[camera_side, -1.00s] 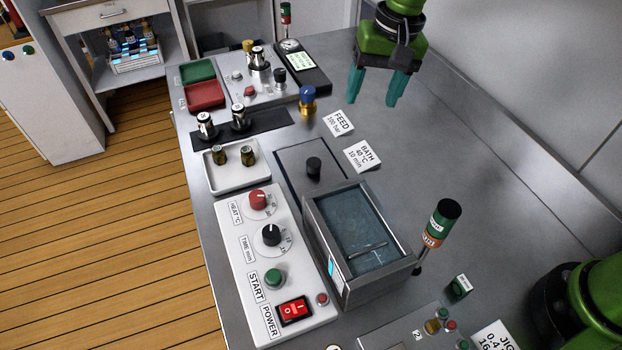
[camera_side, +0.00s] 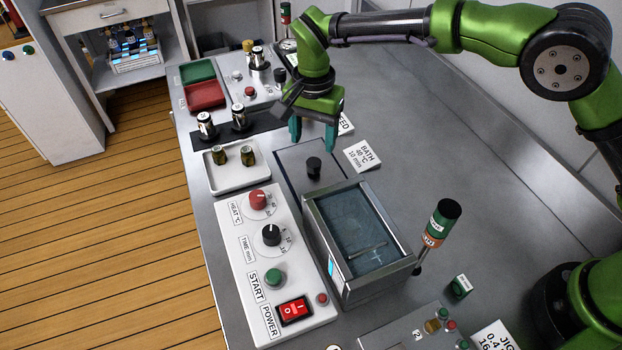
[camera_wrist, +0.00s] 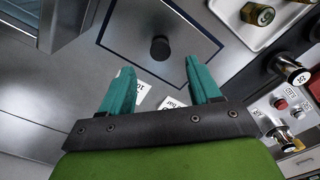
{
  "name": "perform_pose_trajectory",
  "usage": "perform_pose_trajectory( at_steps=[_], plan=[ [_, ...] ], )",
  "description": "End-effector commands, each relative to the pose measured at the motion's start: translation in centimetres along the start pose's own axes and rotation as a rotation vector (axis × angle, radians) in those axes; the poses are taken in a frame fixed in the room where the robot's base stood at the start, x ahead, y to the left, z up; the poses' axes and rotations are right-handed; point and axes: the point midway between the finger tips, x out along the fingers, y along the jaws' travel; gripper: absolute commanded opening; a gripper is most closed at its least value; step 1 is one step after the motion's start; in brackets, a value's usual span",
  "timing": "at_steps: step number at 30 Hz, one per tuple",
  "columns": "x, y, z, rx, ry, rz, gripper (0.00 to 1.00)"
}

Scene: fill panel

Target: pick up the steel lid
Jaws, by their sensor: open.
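The steel lid (camera_side: 294,174) is a flat grey plate with a dark rim and a black knob (camera_side: 314,167) in its middle. It lies on the steel bench just behind the water bath. In the wrist view the lid (camera_wrist: 130,30) shows beyond my fingers, with its knob (camera_wrist: 160,48) upright. My gripper (camera_side: 314,147) has teal fingers, spread open and empty, above the bench just behind the lid. In the wrist view my fingertips (camera_wrist: 158,70) point toward the knob and stand apart from it.
The open water bath (camera_side: 358,235) stands right in front of the lid. The control panel (camera_side: 270,265) is front left. A BATH card (camera_side: 362,154) lies to the right. The bench farther right is clear.

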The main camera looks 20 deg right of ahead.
Motion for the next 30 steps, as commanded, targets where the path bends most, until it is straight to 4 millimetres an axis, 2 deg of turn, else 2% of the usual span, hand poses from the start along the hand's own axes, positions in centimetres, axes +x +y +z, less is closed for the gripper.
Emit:
perform_pose_trajectory(
  at_steps=[3, 11, 18, 27, 28, 30],
  plan=[
    [1.9, 0.0, 0.0, 0.0, -0.001, 0.001, 0.62],
    [3.8, 0.0, -0.1, -0.001, -0.001, 0.0, 0.62],
    [7.3, 0.0, -0.3, -0.002, -0.001, 0.0, 0.62],
    [7.9, 0.0, -0.3, -0.001, 0.0, -0.002, 0.62],
    [7.9, 0.0, -0.3, -0.001, 0.0, -0.002, 0.61],
    [7.9, 0.0, -0.3, -0.001, 0.0, -0.002, 0.5]
  ],
)
